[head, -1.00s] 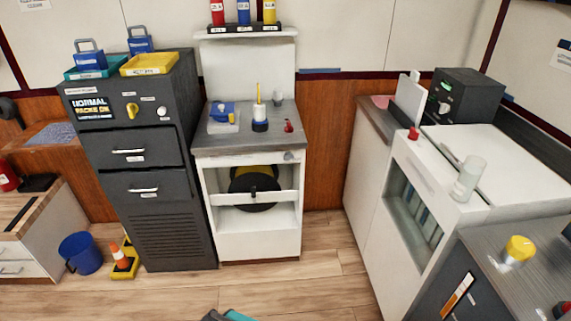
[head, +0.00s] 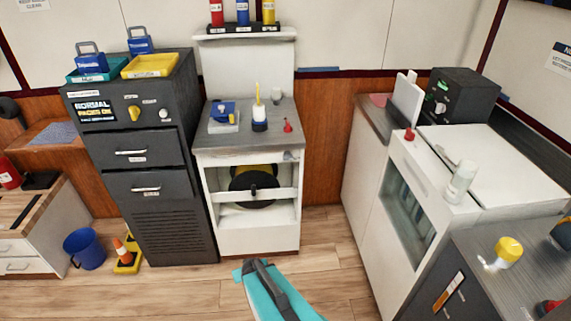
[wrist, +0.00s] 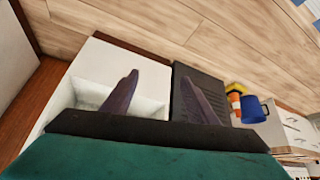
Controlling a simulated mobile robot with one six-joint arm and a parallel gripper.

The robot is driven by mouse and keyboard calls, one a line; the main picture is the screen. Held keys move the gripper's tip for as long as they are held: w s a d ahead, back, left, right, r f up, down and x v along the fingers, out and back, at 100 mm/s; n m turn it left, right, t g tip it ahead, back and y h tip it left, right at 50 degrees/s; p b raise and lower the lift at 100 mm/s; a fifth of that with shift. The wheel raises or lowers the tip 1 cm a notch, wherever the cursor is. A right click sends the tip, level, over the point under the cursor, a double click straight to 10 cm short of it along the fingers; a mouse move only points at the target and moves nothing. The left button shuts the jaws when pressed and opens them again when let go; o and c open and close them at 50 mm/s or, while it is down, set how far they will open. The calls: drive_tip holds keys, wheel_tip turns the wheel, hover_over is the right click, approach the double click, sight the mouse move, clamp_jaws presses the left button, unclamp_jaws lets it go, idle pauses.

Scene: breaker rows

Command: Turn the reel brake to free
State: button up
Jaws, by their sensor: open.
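A black and yellow reel (head: 262,180) sits in the open bay of the white cabinet (head: 258,235), behind a white crossbar (head: 275,193) with a small black knob (head: 253,191). A small grey fitting (head: 290,156) is at the bay's upper right; I cannot tell which part is the reel brake or how it is set. My gripper (head: 252,266) is low in front of the cabinet, apart from it. In the wrist view my gripper (wrist: 160,82) is open and empty, its two dark fingers spread, with the white cabinet (wrist: 105,65) beyond them.
A dark grey cabinet (head: 160,228) stands left of the white one, with a traffic cone (head: 122,252) and blue bucket (head: 84,249) beside it. A white glass-fronted unit (head: 380,215) stands at the right. Wooden floor (head: 205,293) is open in front.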

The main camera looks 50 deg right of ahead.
drive_tip(key=w+d+r+m+t+h+p, duration=0.1)
drive_tip(key=w+d+r+t+h, duration=0.15)
drive_tip(key=d+r, duration=0.55)
drive_tip(key=w+d+r+m+t+h+p, duration=0.1)
drive_tip(key=w+d+r+t+h+p, duration=0.15)
drive_tip(key=d+r, duration=0.45)
drive_tip(key=s+d+r+t+h, duration=0.1)
drive_tip(key=s+d+r+h, duration=0.1)
drive_tip(key=d+r, duration=0.3)
drive_tip(key=s+d+r+m+t+h+p, duration=0.1)
drive_tip(key=d+r, duration=0.4)
drive_tip(key=r, duration=0.5)
drive_tip(key=shift+s+d+r+m+t+h, duration=0.15)
drive_tip(key=shift+s+d+m+t+h, duration=0.15)
drive_tip(key=shift+s+t+h, duration=0.25)
drive_tip(key=shift+w+d+b, duration=0.2)
drive_tip(key=shift+b, duration=0.35)
drive_tip(key=b+x, duration=0.5)
drive_tip(key=b, duration=0.2)
drive_tip(key=shift+w+f, duration=0.1)
drive_tip(key=shift+f, duration=0.1)
drive_tip(key=b+x, duration=0.1)
drive_tip(key=b, duration=0.4)
drive_tip(key=shift+w+d+b, duration=0.1)
drive_tip(key=shift+w+b, duration=0.15)
drive_tip(key=shift+b, duration=0.05)
